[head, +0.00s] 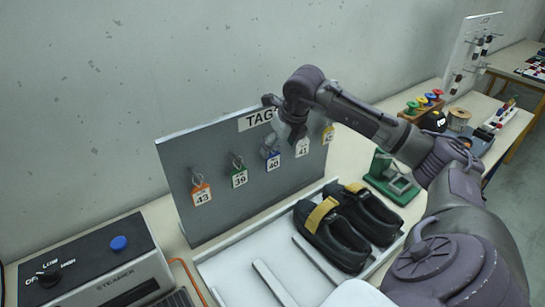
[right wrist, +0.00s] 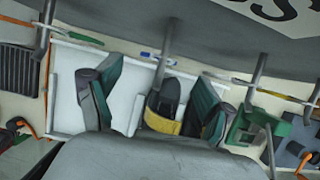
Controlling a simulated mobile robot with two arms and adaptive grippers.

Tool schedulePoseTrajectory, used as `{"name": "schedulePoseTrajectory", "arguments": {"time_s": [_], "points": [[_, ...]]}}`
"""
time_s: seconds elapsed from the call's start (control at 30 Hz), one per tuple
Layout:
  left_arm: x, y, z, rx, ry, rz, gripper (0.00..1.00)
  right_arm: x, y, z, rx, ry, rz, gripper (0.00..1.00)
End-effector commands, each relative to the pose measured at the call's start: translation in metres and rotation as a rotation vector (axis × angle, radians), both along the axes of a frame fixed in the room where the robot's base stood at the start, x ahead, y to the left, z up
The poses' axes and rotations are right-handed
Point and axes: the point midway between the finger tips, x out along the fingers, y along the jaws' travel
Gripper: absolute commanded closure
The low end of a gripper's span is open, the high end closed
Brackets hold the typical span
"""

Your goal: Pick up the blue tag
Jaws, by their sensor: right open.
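The blue tag (head: 273,160), marked 40, hangs from a hook on the upright grey board (head: 225,195), between the green tag 39 (head: 239,178) and the white tag 41 (head: 302,147). My right gripper (head: 288,122) is at the board's upper edge, above and slightly right of the blue tag. A thin blue-edged tag (right wrist: 151,57) shows there near a peg, beyond the fingertips. My left gripper is not in view.
An orange tag 43 (head: 201,194) and a yellow tag (head: 328,134) hang on the same board. Black shoes (head: 335,243) lie in a white tray (head: 225,263) below it. A steamer box (head: 90,265) stands left and a green stand (head: 391,180) right.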

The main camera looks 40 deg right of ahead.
Motion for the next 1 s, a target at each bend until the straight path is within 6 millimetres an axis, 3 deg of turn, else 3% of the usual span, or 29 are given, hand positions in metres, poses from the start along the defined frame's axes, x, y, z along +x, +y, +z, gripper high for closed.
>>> {"name": "schedulePoseTrajectory", "arguments": {"time_s": [0.2,0.4,0.63,0.9,1.0], "points": [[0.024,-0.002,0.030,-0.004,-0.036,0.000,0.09,0.015,0.001,-0.021,0.003,0.005,0.000,0.19],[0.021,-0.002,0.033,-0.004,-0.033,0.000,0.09,0.023,0.000,-0.044,0.001,0.003,0.000,0.19],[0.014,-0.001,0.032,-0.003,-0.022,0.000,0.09,0.023,-0.001,-0.046,0.000,0.001,0.001,0.19],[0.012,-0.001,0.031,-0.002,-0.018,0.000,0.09,0.023,-0.001,-0.045,0.000,0.001,0.001,0.64],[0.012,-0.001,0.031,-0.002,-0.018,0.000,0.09,0.023,-0.001,-0.045,0.000,0.000,0.001,0.67]]}}
